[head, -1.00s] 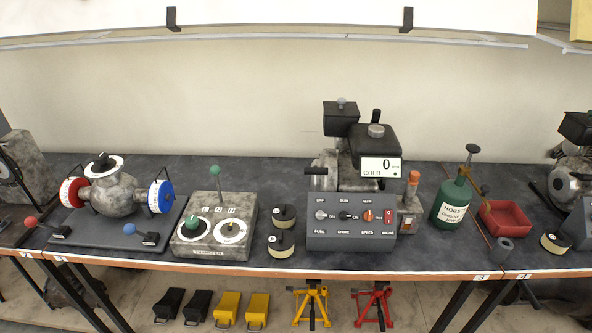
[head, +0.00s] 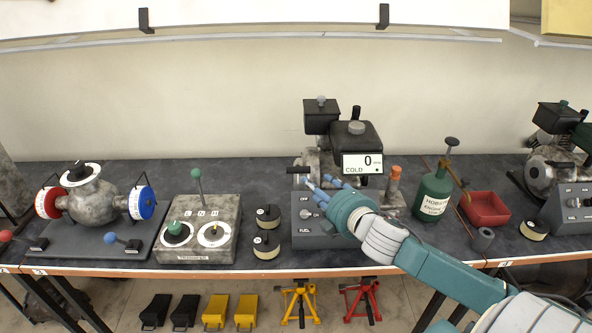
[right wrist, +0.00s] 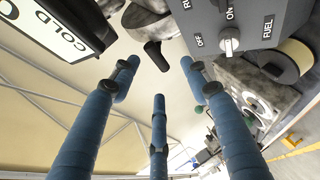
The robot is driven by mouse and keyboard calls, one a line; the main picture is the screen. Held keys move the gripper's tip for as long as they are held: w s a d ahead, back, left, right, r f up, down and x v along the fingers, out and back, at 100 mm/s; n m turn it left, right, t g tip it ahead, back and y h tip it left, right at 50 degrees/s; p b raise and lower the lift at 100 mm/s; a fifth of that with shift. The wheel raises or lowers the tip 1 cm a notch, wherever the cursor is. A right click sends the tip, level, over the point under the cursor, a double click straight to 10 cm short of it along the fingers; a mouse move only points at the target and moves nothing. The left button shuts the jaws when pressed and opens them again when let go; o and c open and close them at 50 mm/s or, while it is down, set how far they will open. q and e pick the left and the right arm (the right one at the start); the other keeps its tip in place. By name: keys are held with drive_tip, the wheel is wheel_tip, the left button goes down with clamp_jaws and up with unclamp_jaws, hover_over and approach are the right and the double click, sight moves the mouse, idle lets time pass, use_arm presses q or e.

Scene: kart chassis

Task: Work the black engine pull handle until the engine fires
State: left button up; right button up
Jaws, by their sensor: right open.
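The black engine pull handle (head: 298,170) sticks out at the left side of the engine (head: 340,138), behind the control box. In the right wrist view the handle (right wrist: 156,56) shows as a short black bar ahead of my fingers. The engine's display (head: 362,164) reads 0 and COLD. My right gripper (head: 318,186) reaches in from the right over the control box (head: 308,238). Its blue fingers are spread open and empty, just in front of and right of the handle, seemingly not touching it. My left gripper is not in view.
Two black-and-cream rolls (head: 267,244) lie left of the control box, beside a grey lever box (head: 198,236). An orange-topped item (head: 394,182), a green bottle (head: 432,193) and a red tray (head: 485,209) stand to the right. Bare bench lies behind the lever box.

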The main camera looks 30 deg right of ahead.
sight(301, 169)
drive_tip(key=shift+n, duration=0.3)
drive_tip(key=x, duration=0.3)
drive_tip(key=r+p+x, duration=0.1)
drive_tip(key=x, duration=0.7)
drive_tip(key=shift+w+a+r+p, duration=0.15)
drive_tip(key=shift+w+r+p, duration=0.05)
drive_tip(key=shift+r+p, duration=0.1)
clamp_jaws()
